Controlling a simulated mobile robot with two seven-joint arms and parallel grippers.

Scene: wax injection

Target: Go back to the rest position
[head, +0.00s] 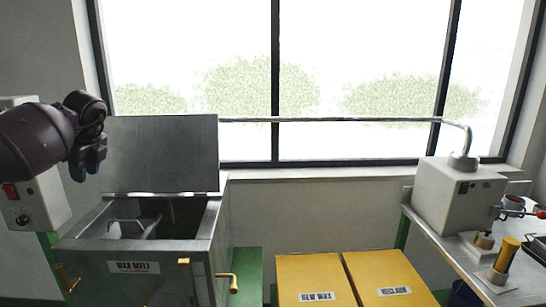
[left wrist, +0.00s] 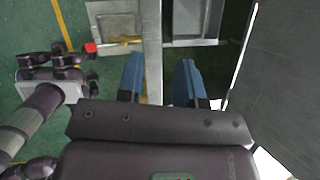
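My left gripper (head: 88,165) is raised at the left of the head view, in front of the left edge of the upright grey lid. Its two blue fingers also show in the left wrist view (left wrist: 158,80), spread apart with nothing held between them. The wax melt tank (head: 133,275) stands below and to the right of the gripper, its lid (head: 165,155) standing open. In the left wrist view the tank's rim (left wrist: 152,50) lies below the fingers.
Two yellow bins, NEW WAX (head: 315,292) and RECLAIM (head: 392,285), stand right of the tank. A grey machine (head: 458,195) sits on the right-hand table, with a pipe (head: 345,119) running left from it. A control box (head: 38,205) with a red switch is close below my left arm.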

